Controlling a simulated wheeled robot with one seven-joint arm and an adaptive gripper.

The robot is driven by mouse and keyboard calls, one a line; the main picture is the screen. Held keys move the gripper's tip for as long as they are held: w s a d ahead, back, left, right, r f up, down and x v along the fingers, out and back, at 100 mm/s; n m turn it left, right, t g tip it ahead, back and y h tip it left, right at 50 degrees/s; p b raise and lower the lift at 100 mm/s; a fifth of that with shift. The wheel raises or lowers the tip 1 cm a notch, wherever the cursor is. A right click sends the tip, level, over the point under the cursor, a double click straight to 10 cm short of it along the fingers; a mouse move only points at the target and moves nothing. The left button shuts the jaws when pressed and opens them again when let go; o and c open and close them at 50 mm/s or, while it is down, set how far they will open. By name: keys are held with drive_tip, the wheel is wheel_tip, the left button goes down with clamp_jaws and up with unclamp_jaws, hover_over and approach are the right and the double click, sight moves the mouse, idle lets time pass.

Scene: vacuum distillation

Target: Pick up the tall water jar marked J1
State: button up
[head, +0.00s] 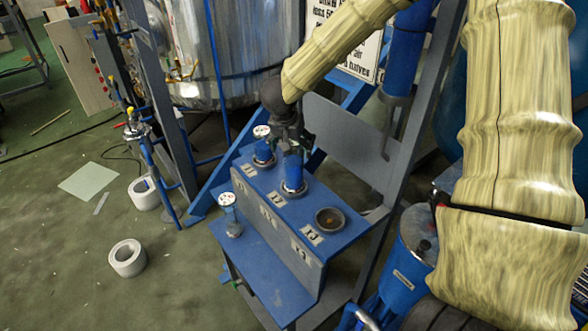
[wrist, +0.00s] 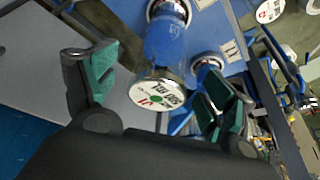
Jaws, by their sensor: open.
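A blue jar (head: 293,171) stands upright in the middle socket of the blue bench, behind a label that seems to read J2. A second jar (head: 262,148) with a white lid stands further back, behind a label that seems to read J1. My gripper (head: 292,146) is over the middle jar and hides its top. In the wrist view my gripper (wrist: 154,78) is open, with a green-padded finger on each side of a blue jar (wrist: 165,45). Its white lid has red and green print, too small to read. Another jar (wrist: 208,62) is partly behind the right finger.
The third socket (head: 330,219) on the bench holds no tall jar. A further white-lidded jar (head: 230,212) stands on the lower shelf (head: 262,262). White rings (head: 128,258) lie on the green floor at left.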

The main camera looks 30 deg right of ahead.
sight(294, 166)
drive_tip(key=shift+p+x, duration=0.7)
drive_tip(key=shift+x, duration=1.9)
drive_tip(key=shift+w, duration=0.2)
drive_tip(key=shift+r, duration=0.1)
clamp_jaws()
